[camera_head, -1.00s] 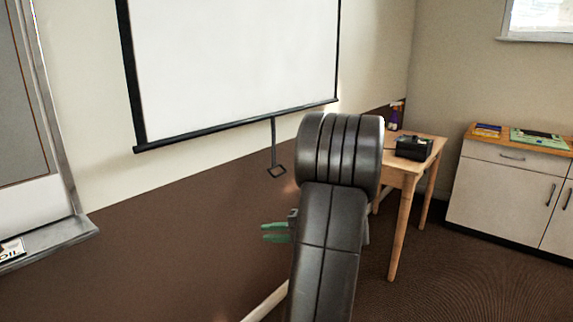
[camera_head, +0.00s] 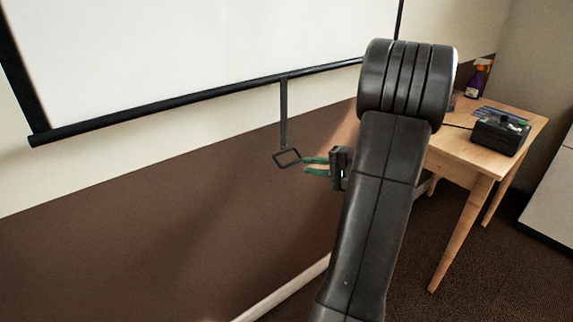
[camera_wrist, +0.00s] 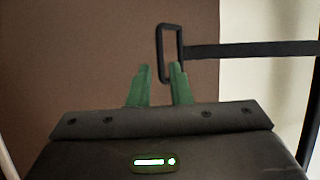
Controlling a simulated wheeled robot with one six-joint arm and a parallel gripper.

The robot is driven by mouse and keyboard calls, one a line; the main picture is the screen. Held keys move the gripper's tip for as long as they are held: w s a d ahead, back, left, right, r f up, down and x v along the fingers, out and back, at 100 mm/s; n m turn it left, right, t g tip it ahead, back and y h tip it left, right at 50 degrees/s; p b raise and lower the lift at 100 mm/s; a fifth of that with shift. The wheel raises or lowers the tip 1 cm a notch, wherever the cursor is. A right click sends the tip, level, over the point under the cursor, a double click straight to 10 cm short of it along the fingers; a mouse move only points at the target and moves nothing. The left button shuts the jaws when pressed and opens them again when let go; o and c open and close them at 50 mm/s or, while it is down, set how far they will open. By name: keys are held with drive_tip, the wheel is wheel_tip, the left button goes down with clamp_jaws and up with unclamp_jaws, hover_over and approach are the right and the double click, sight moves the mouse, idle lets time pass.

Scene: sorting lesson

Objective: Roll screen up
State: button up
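The white projector screen (camera_head: 180,50) hangs on the wall, pulled down, with a black bar (camera_head: 150,104) along its lower edge. A dark strap hangs from the bar and ends in a dark rectangular pull handle (camera_head: 287,158). My gripper (camera_head: 304,165) has green fingers pointing left, close to the handle's right side. In the wrist view my gripper (camera_wrist: 160,68) is open with a gap between the fingertips. The handle loop (camera_wrist: 162,52) shows just beyond the tips, nearer the right finger. I cannot tell whether they touch.
A wooden table (camera_head: 468,150) stands to the right of my arm, with a black device (camera_head: 500,134) and a purple spray bottle (camera_head: 478,78) on it. A pale cabinet (camera_head: 552,200) is at the right edge. The brown lower wall lies behind the handle.

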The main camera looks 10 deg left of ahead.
sight(293, 164)
drive_tip(key=x, duration=0.8)
drive_tip(key=shift+a, duration=0.4)
clamp_jaws()
